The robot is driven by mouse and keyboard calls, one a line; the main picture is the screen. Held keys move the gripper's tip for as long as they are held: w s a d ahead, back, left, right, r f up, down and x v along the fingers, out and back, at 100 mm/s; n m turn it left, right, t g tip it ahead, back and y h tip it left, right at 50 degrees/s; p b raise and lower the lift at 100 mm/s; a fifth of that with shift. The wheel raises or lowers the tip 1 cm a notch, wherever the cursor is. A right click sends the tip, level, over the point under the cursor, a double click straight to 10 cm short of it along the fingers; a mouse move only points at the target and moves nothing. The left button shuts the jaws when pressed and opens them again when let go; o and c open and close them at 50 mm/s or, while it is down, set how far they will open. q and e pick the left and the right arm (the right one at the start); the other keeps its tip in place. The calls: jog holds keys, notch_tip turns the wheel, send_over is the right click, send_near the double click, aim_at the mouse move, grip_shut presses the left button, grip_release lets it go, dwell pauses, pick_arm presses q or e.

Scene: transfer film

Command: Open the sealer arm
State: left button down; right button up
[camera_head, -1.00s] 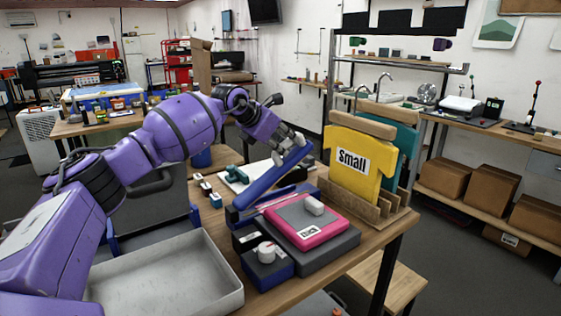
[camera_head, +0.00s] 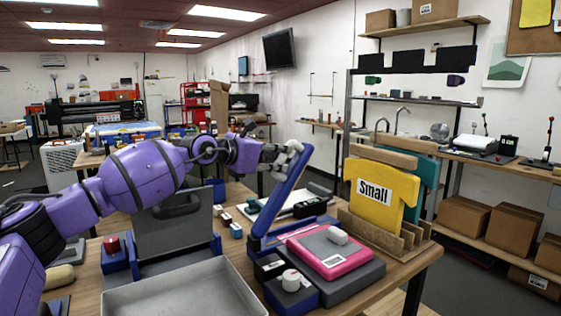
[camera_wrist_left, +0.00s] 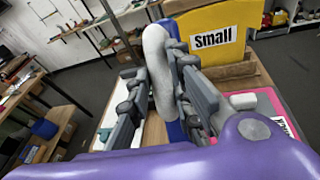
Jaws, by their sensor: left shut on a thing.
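The sealer arm (camera_head: 279,199) is a long blue bar, tilted steeply up from its hinge at the back left of the sealer base (camera_head: 343,279). My left gripper (camera_head: 287,156) is shut on the grey handle at its upper end. In the left wrist view the light grey handle (camera_wrist_left: 158,70) sits between the two dark fingers, and the blue bar is mostly hidden behind them. A pink pad (camera_head: 330,252) with a grey top and a small white block lies on the sealer base under the raised arm. My right gripper is not in view.
A yellow board marked "Small" (camera_head: 382,192) stands in a wooden rack (camera_head: 385,238) right of the sealer. A grey tray (camera_head: 185,290) lies at the front. A blue box with a white knob (camera_head: 291,283) stands beside the sealer's front. Small blocks and a white board lie behind.

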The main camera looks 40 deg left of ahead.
pick_arm(q)
jog(key=shift+r, duration=0.15)
jog(key=c, duration=1.6)
grip_release()
jog(key=shift+o, duration=0.2)
jog(key=shift+s, duration=0.1)
jog(key=v, duration=1.1)
jog(key=shift+s, duration=0.45)
